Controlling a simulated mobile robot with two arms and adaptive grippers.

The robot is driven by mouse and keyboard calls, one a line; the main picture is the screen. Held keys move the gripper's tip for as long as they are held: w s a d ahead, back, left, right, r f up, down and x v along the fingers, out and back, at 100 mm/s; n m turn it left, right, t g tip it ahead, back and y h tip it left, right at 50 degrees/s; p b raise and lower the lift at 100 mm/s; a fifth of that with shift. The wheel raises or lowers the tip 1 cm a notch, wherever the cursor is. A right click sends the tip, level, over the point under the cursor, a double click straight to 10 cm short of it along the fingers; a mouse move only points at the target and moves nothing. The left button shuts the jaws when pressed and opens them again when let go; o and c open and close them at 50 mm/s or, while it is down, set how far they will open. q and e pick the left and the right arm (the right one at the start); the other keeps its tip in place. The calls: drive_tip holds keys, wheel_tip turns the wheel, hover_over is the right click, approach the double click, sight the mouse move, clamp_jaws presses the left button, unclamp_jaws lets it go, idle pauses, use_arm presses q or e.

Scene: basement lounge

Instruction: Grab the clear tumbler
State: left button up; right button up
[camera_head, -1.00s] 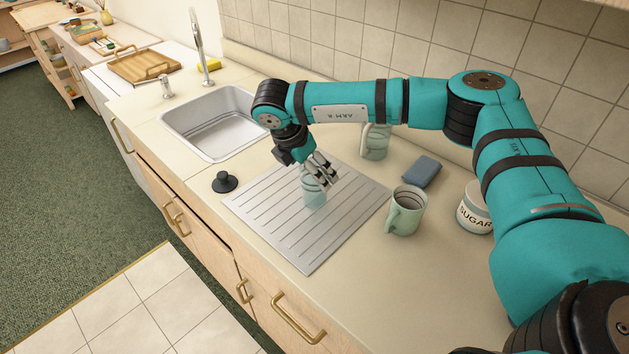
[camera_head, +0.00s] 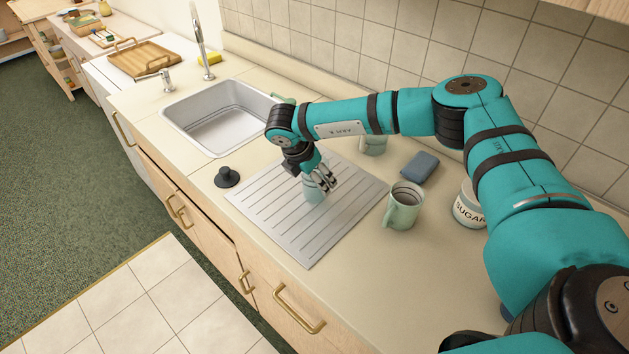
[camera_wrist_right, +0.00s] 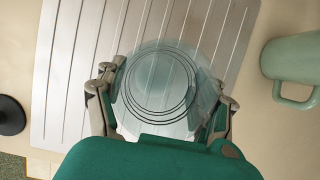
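The clear tumbler (camera_head: 311,195) stands on the ridged metal drainboard (camera_head: 290,235), partly hidden by my right gripper (camera_head: 324,181). In the right wrist view I look down on the tumbler (camera_wrist_right: 160,88) and its round rim. My right gripper's fingers (camera_wrist_right: 163,103) are spread, one on each side of the tumbler. The tumbler fills most of the space between them; I cannot tell whether the fingers touch it. My left gripper is not in view.
A mint mug (camera_head: 403,207) stands right of the drainboard, near a sugar jar (camera_head: 469,207) and a blue-grey sponge (camera_head: 419,168). Another mint mug (camera_head: 373,144) is behind my arm. A black plug (camera_head: 227,177) lies left of the drainboard, near the sink (camera_head: 220,118).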

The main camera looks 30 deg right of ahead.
drive_tip(key=c, duration=0.9)
drive_tip(key=shift+c, duration=0.2)
drive_tip(key=shift+r, duration=0.1)
